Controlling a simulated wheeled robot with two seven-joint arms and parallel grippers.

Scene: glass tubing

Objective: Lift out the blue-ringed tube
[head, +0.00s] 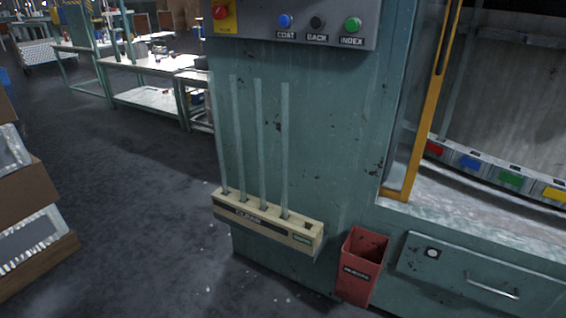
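Several thin, clear tubes stand upright in a row in a cream rack (236,213) on the front of a green machine. The rack is labelled "CLEAN". The rightmost tube (285,150) stands beside an empty square hole at the rack's right end. The leftmost tube (218,135) is near the machine's left edge. I cannot make out a blue ring on any of these tubes. Inside the machine's opening at right is a curved row of coloured blocks, including a blue one (470,162); I see no tube in them. Neither of my grippers is in view.
A red bin (356,278) hangs at the rack's right. A panel above has a blue "COAT" button (285,21), a black one and a green "INDEX" button (352,25). A yellow frame (430,110) borders the opening. Boxes (25,220) stand at left; the floor between is clear.

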